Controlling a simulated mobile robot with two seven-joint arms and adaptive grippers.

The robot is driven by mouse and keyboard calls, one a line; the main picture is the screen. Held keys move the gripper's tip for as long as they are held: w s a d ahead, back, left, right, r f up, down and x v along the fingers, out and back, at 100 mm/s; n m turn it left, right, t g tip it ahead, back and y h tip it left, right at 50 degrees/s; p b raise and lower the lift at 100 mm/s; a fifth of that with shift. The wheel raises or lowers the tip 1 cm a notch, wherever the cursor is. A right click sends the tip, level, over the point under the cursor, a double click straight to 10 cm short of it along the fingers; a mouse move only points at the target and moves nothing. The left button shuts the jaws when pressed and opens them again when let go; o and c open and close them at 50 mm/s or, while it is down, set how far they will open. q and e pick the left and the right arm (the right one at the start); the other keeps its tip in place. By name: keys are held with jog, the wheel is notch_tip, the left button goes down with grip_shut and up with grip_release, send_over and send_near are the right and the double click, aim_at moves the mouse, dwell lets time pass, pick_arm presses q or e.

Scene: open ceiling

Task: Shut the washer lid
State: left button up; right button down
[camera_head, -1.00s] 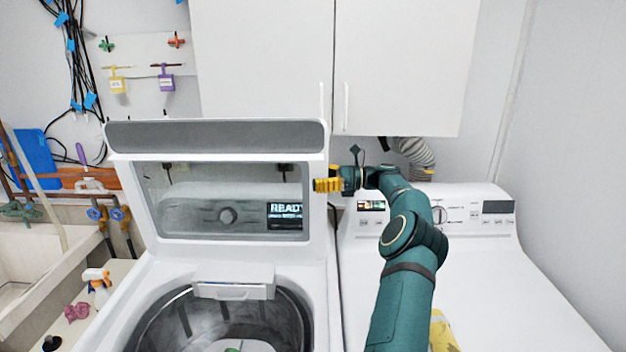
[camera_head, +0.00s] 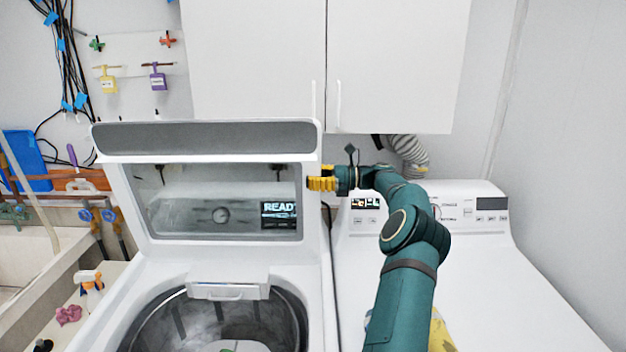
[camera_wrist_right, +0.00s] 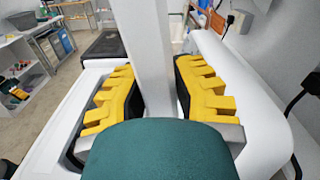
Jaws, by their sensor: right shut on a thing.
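The washer lid (camera_head: 208,137) stands raised and open behind the tub of the washer (camera_head: 130,290) in the head view. It has a white frame, a grey top band and a window. My right gripper (camera_head: 322,183) is at the lid's right edge, with its yellow fingers closed on the frame. In the right wrist view, a white upright bar of the lid (camera_wrist_right: 150,50) runs between the yellow fingers of the right gripper (camera_wrist_right: 155,75). The tub below is uncovered. My left gripper is not in view.
A second white machine (camera_head: 500,290) stands to the right, under my right arm. White cabinets (camera_head: 400,60) hang above and behind the lid. A sink (camera_head: 25,260) and a spray bottle (camera_head: 90,282) are on the left. Space above the tub is clear.

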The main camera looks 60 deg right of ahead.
pick_arm(q)
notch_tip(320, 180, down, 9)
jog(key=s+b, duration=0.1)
jog(key=b, duration=0.6)
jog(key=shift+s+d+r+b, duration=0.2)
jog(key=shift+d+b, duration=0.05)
jog(key=shift+b, duration=0.15)
pick_arm(e)
jog(key=s+a+f+n, duration=0.2)
jog(key=s+a+f, duration=0.1)
jog(key=a, duration=0.4)
jog(key=s+a+f+n, duration=0.3)
jog(key=s+a+f, duration=0.1)
jog(key=a, duration=0.3)
jog(key=shift+s+a+f, duration=0.15)
jog(key=shift+a+f, duration=0.2)
jog(key=shift+f, duration=0.05)
